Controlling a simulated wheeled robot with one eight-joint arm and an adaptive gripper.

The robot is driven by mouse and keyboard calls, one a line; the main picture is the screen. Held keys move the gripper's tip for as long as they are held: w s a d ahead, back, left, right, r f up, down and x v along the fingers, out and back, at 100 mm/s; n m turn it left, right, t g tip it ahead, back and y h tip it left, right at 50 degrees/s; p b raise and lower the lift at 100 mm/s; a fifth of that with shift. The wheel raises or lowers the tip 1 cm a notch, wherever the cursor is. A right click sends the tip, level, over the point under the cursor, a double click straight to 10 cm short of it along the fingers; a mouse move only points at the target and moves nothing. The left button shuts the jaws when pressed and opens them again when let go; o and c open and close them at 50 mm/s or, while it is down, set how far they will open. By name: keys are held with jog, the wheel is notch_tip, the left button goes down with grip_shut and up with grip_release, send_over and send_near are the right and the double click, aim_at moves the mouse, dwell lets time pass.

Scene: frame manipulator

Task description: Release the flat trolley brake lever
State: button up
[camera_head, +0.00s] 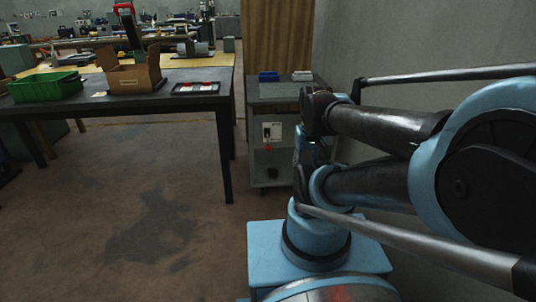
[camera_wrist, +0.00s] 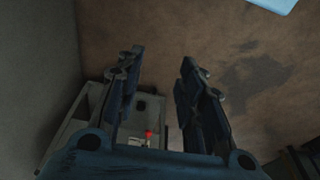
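A grey trolley-like cabinet (camera_head: 258,172) stands beyond my arm, near the right wall; it also shows in the wrist view (camera_wrist: 97,97), below and behind my fingers. A small red part (camera_head: 268,149) sits on its front, under a pale panel (camera_head: 272,132). It shows in the wrist view (camera_wrist: 149,133) too, low between the finger bases. I cannot tell whether this red part is the brake lever. My gripper (camera_wrist: 160,62) is open with nothing between its two dark fingers. It is apart from the cabinet. In the head view my arm hides the cabinet's right side.
A dark table (camera_head: 190,103) at left carries a green crate (camera_head: 46,88), an open cardboard box (camera_head: 133,78) and a dark tray (camera_head: 196,88). A blue bin (camera_head: 268,76) and a pale one (camera_head: 302,76) sit on the cabinet. A wall closes the right; floor (camera_head: 120,215) ahead-left is clear.

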jog(key=shift+s+r, duration=0.35)
jog(key=shift+s, duration=0.05)
jog(key=c, duration=0.4)
jog(key=shift+w+r, duration=0.15)
jog(key=shift+r, duration=0.05)
grip_shut()
jog(key=w+a+r+n+h, duration=0.1)
jog(key=w+r+n, duration=0.2)
jog(key=w, duration=0.9)
jog(key=w+r+n+h, duration=0.2)
jog(key=w+r+n, duration=0.1)
jog(key=w, duration=0.8)
jog(key=w+a+f+n+h, duration=0.1)
jog(key=w+a+f+n, duration=0.2)
jog(key=w, duration=0.8)
jog(key=w+a+f+n+h, duration=0.1)
jog(key=w+a+f+n, duration=0.1)
jog(key=w+a+f, duration=0.3)
jog(key=w+a+f+n+t+h, duration=0.1)
jog(key=w+a+f, duration=0.4)
jog(key=f, duration=0.8)
jog(key=w+a+f+n+t+h, duration=0.1)
jog(key=w+a+f+n, duration=0.3)
jog(key=w+f, duration=0.5)
jog(key=shift+w+a, duration=0.75)
